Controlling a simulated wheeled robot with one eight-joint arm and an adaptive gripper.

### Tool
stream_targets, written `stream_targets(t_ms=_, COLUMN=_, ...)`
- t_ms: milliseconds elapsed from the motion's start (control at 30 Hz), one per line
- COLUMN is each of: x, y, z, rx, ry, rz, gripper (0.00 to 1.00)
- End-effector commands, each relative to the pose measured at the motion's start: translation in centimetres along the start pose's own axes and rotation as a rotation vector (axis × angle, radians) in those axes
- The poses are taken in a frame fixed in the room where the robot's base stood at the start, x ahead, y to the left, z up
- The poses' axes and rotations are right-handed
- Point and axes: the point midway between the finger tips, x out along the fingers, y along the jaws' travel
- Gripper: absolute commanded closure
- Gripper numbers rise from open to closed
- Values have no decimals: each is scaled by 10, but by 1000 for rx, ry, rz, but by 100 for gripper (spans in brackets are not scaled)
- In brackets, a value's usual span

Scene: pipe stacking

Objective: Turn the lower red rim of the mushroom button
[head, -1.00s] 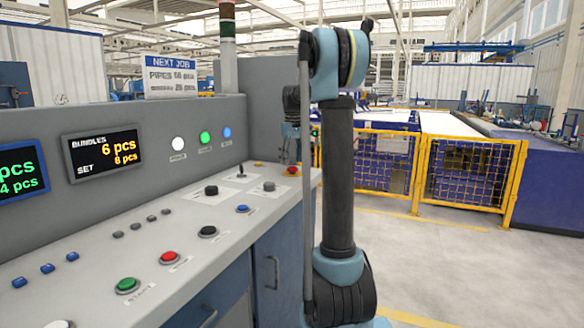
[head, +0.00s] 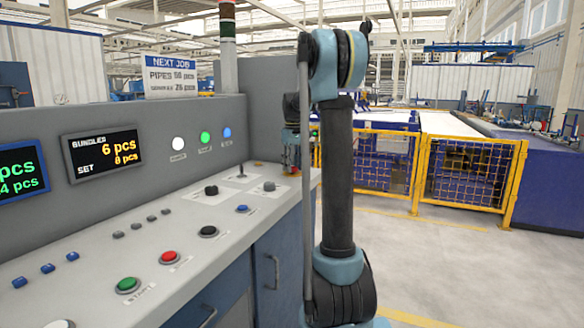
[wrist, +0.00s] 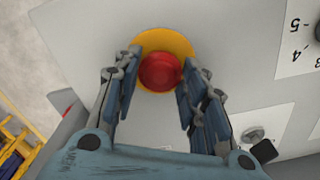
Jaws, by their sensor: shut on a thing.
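The red mushroom button (wrist: 160,72) sits on a round yellow plate (wrist: 178,42) on the grey panel, seen from above in the wrist view. My gripper (wrist: 158,80) reaches down over it with one blue-padded finger on each side, shut on the red button. The lower rim is hard to tell apart from the cap, and the fingers hide parts of its sides. In the head view my gripper (head: 291,150) is at the far right end of the console, and the button is mostly hidden there behind it and my arm.
The console top (head: 130,240) carries several buttons and knobs, including a green button (head: 128,285) and a red button (head: 169,257). A grey knob (wrist: 254,134) is close to my right finger in the wrist view. A yellow mesh fence (head: 470,170) stands beyond the console.

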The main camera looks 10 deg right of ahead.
Motion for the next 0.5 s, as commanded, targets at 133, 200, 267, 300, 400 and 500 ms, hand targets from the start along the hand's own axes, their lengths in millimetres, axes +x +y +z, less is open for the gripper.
stream_targets(t_ms=133, x=0, y=1, z=0, rx=28, ry=0, rz=1, gripper=85)
stream_targets(t_ms=200, x=0, y=1, z=0, rx=56, ry=0, rz=1, gripper=85)
stream_targets(t_ms=267, x=0, y=1, z=0, rx=87, ry=0, rz=1, gripper=85)
stream_targets(t_ms=300, x=0, y=1, z=0, rx=112, ry=0, rz=1, gripper=85)
stream_targets(t_ms=400, x=0, y=1, z=0, rx=181, ry=0, rz=1, gripper=85)
stream_targets(t_ms=500, x=0, y=1, z=0, rx=255, ry=1, rz=1, gripper=85)
